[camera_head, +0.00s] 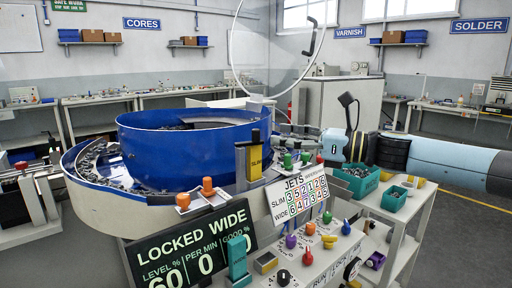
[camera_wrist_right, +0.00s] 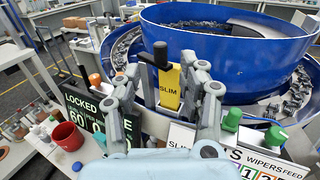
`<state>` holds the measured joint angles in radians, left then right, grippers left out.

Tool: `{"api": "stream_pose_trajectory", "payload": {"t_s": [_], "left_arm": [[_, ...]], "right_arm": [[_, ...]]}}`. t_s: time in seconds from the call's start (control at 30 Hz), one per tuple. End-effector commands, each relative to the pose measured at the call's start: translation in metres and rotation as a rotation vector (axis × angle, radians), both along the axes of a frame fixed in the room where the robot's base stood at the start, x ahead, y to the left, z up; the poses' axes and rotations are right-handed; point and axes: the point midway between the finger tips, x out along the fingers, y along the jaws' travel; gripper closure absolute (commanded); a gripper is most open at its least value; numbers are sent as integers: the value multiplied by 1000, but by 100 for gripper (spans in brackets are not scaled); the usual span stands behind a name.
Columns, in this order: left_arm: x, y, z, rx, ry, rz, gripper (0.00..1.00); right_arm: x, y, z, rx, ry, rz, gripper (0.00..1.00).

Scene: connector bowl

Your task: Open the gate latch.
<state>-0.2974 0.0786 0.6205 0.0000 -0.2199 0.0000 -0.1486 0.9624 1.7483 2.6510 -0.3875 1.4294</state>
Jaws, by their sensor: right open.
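A dark upright post with a black top and a yellow plate marked SLIM (camera_head: 255,158) stands at the front rim of the blue bowl (camera_head: 180,155). The same yellow plate (camera_wrist_right: 169,90) shows in the right wrist view, beside a black-tipped grey handle (camera_wrist_right: 160,54). No part is labelled as the gate latch, so I cannot tell for sure which one it is. My right gripper (camera_head: 284,130) reaches in from the right, behind the post in the head view. In the wrist view its fingers (camera_wrist_right: 168,76) are spread, with the plate showing between them. My left gripper is not in view.
A black board reading LOCKED WIDE (camera_head: 195,245) and a white JETS board (camera_head: 298,195) stand in front of the bowl. A teal block (camera_head: 237,262) and several coloured knobs crowd the front panel. Teal bins (camera_head: 358,181) sit at the right. A red cup (camera_wrist_right: 67,136) shows in the wrist view.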

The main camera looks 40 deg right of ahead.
Motion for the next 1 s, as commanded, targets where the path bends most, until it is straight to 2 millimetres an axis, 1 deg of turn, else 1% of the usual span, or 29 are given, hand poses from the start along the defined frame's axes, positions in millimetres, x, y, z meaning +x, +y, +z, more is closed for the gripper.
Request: {"api": "stream_pose_trajectory", "payload": {"t_s": [0.03, 0.2, 0.27, 0.5, 0.6, 0.93, 0.97, 1.0], "left_arm": [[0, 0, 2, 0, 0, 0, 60], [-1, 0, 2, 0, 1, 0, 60], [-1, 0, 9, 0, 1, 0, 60], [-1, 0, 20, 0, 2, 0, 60], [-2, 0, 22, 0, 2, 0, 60], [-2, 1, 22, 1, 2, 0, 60], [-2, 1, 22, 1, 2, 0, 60], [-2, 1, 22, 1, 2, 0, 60]], "right_arm": [[5, 3, 5, 2, -7, 0, 58], [20, 11, 5, 2, -3, -4, 58], [28, 14, 8, 5, -6, -5, 58], [54, 30, 7, 4, -2, -4, 58], [60, 34, 5, 1, 0, -3, 58], [64, 37, 3, -2, 3, -2, 58], [64, 37, 3, -2, 3, -2, 59], [64, 37, 3, -2, 3, -2, 64]]}}
